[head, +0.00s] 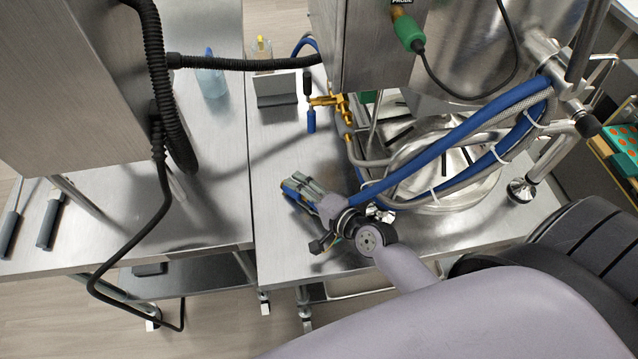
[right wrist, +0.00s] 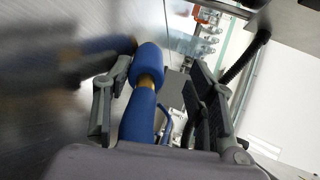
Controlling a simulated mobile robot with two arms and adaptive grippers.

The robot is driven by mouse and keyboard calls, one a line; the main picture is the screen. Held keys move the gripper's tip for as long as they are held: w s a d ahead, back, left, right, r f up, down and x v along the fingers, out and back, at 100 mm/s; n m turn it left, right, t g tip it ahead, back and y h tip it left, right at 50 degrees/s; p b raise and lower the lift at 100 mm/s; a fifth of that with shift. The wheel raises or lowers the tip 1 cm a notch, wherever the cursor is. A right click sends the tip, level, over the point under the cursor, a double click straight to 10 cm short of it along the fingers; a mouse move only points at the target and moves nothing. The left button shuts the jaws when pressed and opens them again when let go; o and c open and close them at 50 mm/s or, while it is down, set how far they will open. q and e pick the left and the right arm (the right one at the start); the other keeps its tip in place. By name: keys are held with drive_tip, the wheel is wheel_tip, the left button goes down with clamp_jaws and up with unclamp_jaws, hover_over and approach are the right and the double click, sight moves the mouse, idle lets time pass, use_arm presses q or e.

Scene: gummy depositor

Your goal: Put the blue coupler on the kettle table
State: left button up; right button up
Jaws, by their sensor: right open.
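The blue coupler (right wrist: 147,65), with a brass ring behind it, sits at the end of a blue hose (head: 425,147). In the head view its blue tip (head: 289,188) shows at the end of my right gripper (head: 302,187), low at the kettle table (head: 280,245). In the right wrist view the coupler lies between the two spread fingers of my right gripper (right wrist: 155,95). The fingers are open, with a gap on the right side. A blurred blue reflection in the steel lies close to the coupler; contact with the tabletop cannot be told. My left gripper is out of view.
The steel kettle (head: 455,60) stands on the kettle table's right part, with a brass valve (head: 330,101) at its side. A steel holder (head: 276,90) and a bottle (head: 209,75) stand farther back. A second steel table (head: 205,215) adjoins on the left. The kettle table's front left is bare.

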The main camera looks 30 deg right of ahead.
drive_tip(key=v, duration=1)
drive_tip(key=shift+s+r, duration=0.1)
drive_tip(key=shift+r, duration=0.1)
drive_tip(key=shift+s, duration=0.15)
drive_tip(key=v, duration=1.1)
drive_tip(key=shift+s+d+r, duration=0.15)
drive_tip(key=shift+s+r, duration=0.05)
drive_tip(key=shift+s, duration=0.1)
drive_tip(key=shift+s, duration=0.1)
